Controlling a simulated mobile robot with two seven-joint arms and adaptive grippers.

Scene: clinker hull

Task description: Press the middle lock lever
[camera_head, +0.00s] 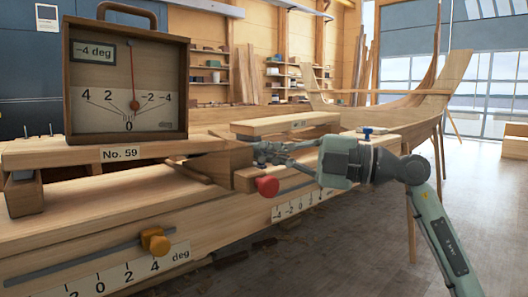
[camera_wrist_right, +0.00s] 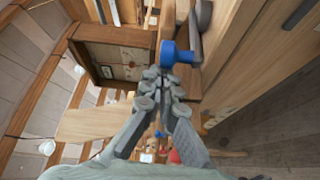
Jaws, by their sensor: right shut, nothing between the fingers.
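Colored knobs show along the wooden bench. In the head view a red knob (camera_head: 267,186) sits between an orange knob (camera_head: 155,243) at near left and a blue knob (camera_head: 367,132) at far right. I cannot tell for certain which is on the middle lock lever. My right gripper (camera_head: 262,152) is shut and empty, pointing left, a little above and behind the red knob in the picture. In the right wrist view a blue knob (camera_wrist_right: 170,55) appears just beyond the shut fingertips (camera_wrist_right: 165,76); contact is unclear. My left gripper is out of view.
A wooden gauge box (camera_head: 128,75) with a dial reading -4 deg stands on a plank (camera_head: 60,152) marked No. 59 at left. Numbered scales (camera_head: 130,275) line the bench front. Floor (camera_head: 340,250) is free at right.

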